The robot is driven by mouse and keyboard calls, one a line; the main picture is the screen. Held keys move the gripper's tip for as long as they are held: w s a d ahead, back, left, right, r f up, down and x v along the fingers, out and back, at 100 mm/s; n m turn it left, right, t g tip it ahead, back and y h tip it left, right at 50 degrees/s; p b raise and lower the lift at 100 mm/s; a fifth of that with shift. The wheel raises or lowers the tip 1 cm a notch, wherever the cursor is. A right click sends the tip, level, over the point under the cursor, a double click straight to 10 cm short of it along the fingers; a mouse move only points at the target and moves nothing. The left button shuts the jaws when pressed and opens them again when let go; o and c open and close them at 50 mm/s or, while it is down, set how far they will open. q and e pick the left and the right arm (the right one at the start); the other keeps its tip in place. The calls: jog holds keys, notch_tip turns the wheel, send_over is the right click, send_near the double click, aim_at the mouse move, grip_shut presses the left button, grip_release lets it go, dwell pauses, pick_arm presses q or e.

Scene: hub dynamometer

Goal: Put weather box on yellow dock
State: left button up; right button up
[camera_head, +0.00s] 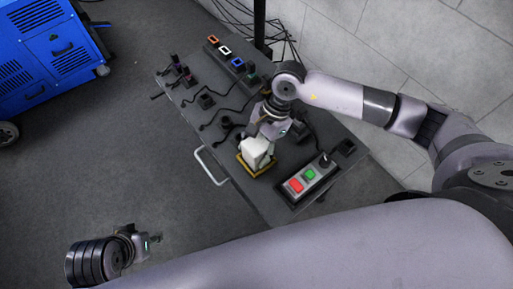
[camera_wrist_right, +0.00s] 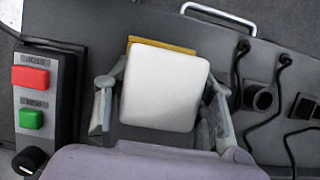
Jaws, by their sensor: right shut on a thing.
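The white weather box (camera_head: 255,149) is between the fingers of my right gripper (camera_head: 268,145), over the yellow dock (camera_head: 258,172) near the table's front edge. In the right wrist view the box (camera_wrist_right: 164,85) fills the space between the two fingers, one on each side. A strip of the yellow dock (camera_wrist_right: 183,49) shows past its far edge; the rest of the dock is hidden. I cannot tell whether the box touches the dock. My left gripper (camera_head: 150,244) is at the lower left over the floor, away from the table; its fingers are too small to read.
A control box with a red button (camera_head: 296,185) and a green button stands right of the dock. Sockets and cables cover the table's middle, with coloured docks (camera_head: 226,51) at the back. A handle (camera_head: 207,167) sticks out in front. A blue cabinet (camera_head: 50,55) stands at the left.

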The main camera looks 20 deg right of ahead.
pick_arm(q)
jog(key=shift+f, duration=0.1)
pick_arm(e)
jog(key=shift+f, duration=0.15)
jog(key=o, duration=1.4)
jog(key=shift+r, duration=0.25)
jog(key=v, duration=0.2)
jog(key=shift+d+r, duration=0.1)
jog(key=shift+r, duration=0.15)
pick_arm(q)
jog(key=p+x, duration=0.1)
jog(key=x, duration=0.4)
jog(key=shift+s+d+p, duration=0.1)
jog(key=shift+p, duration=0.2)
pick_arm(e)
jog(key=v, duration=0.9)
jog(key=shift+r, duration=0.15)
jog(key=shift+d, duration=0.1)
